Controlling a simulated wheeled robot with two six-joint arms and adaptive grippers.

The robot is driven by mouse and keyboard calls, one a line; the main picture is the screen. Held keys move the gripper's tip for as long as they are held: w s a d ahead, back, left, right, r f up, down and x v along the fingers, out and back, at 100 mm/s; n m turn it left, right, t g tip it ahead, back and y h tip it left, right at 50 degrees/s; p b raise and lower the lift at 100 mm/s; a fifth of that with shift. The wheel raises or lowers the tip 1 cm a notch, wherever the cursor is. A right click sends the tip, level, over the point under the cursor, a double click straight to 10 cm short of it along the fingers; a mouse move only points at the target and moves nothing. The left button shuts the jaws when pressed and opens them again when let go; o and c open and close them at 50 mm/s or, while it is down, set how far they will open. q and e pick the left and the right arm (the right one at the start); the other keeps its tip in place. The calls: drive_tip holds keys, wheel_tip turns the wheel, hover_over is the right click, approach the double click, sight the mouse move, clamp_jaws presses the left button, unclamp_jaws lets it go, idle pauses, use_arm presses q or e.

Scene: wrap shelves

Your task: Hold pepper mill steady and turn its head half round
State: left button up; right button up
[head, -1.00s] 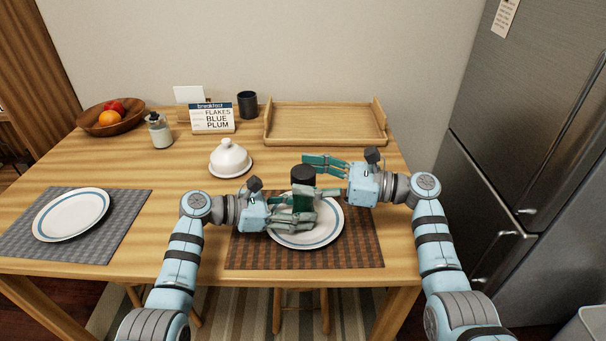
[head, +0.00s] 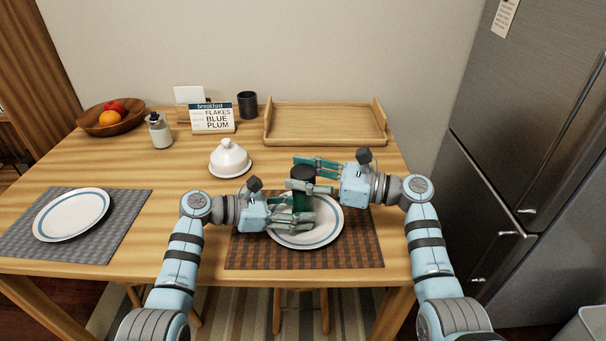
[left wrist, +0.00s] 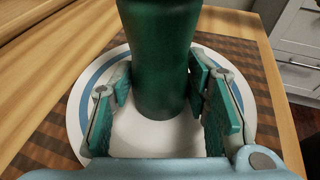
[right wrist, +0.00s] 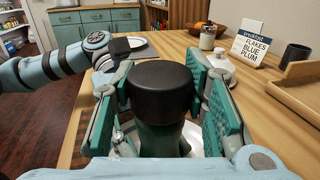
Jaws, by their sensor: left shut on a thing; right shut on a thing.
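The pepper mill has a green body and a black head (head: 303,173). It stands upright over the plate with the blue ring (head: 322,236) on the brown mat. My left gripper (head: 293,212) is shut on the mill's lower body; the green body (left wrist: 160,60) fills the middle of the left wrist view between its fingers. My right gripper (head: 310,174) is shut around the mill's black head, higher up. In the right wrist view the head (right wrist: 161,90) sits between the two green finger pads. The fingers hide part of the mill's body.
A white domed dish (head: 230,158) stands behind and left of the mill. A wooden tray (head: 325,125) lies at the back, beside a dark cup (head: 247,105) and a breakfast sign (head: 212,118). Another plate (head: 71,216) lies on a grey mat at left.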

drive_tip(key=shift+f+m+t+h, duration=0.1)
drive_tip(key=shift+m+t+h, duration=1.05)
drive_tip(key=shift+t, duration=0.65)
drive_tip(key=shift+m+t+h, duration=0.75)
drive_tip(key=shift+m+t, duration=0.7)
drive_tip(key=shift+t, duration=0.35)
drive_tip(key=o, duration=1.2)
drive_tip(key=shift+d, duration=0.1)
drive_tip(key=v, duration=1.2)
drive_tip(key=shift+s, duration=0.1)
